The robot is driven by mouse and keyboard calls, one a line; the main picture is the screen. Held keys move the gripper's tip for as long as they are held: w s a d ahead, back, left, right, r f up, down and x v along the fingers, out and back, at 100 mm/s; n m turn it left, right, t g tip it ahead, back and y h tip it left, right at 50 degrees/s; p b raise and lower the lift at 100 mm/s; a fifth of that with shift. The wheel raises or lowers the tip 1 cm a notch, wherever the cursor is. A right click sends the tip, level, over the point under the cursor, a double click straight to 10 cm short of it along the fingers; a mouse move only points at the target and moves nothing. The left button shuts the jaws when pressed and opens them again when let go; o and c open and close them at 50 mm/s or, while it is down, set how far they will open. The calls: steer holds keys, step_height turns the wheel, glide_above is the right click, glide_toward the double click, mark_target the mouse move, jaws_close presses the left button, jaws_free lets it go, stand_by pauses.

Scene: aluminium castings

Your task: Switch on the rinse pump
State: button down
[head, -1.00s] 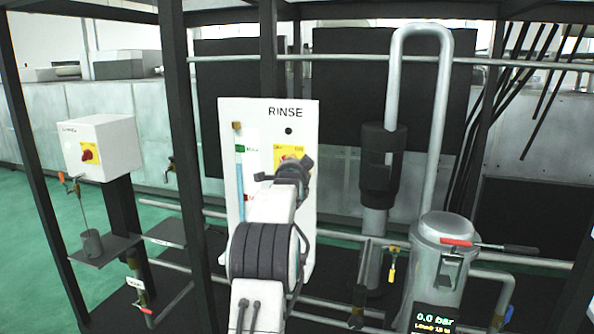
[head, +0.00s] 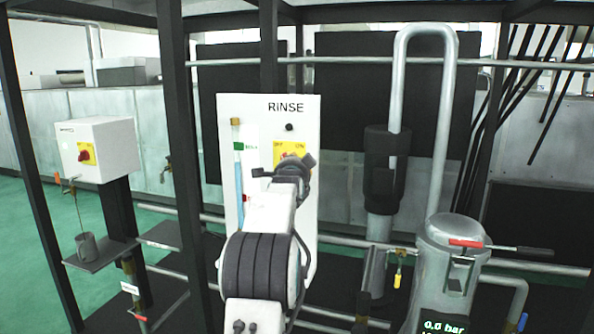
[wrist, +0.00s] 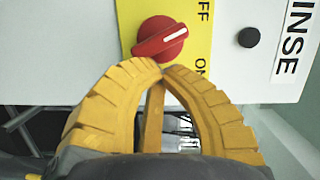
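The RINSE panel (head: 258,110) is a white upright board with a yellow switch plate (head: 283,148) marked OFF at left and ON at right. In the wrist view the red rotary knob (wrist: 160,38) sits on that plate. Its white pointer lies between the two words, slightly nearer OFF. My gripper (wrist: 162,70) has its yellow fingertips together just beside the knob's lower edge, with nothing seen between them. I cannot tell whether they touch the knob. In the head view my gripper (head: 297,164) covers part of the switch.
A black button (wrist: 249,37) is beside the plate. A blue sight tube (head: 239,175) runs down the panel. A second switch box (head: 97,150) hangs at left. Dark frame posts (head: 180,150) stand close by.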

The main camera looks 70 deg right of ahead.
steer(key=shift+f, duration=0.4)
steer(key=m+b, duration=0.2)
steer(key=b, duration=0.1)
steer(key=f+m+h+b, duration=0.1)
steer(key=m+b, duration=0.1)
steer(key=shift+w, duration=0.25)
steer(key=shift+f, duration=0.1)
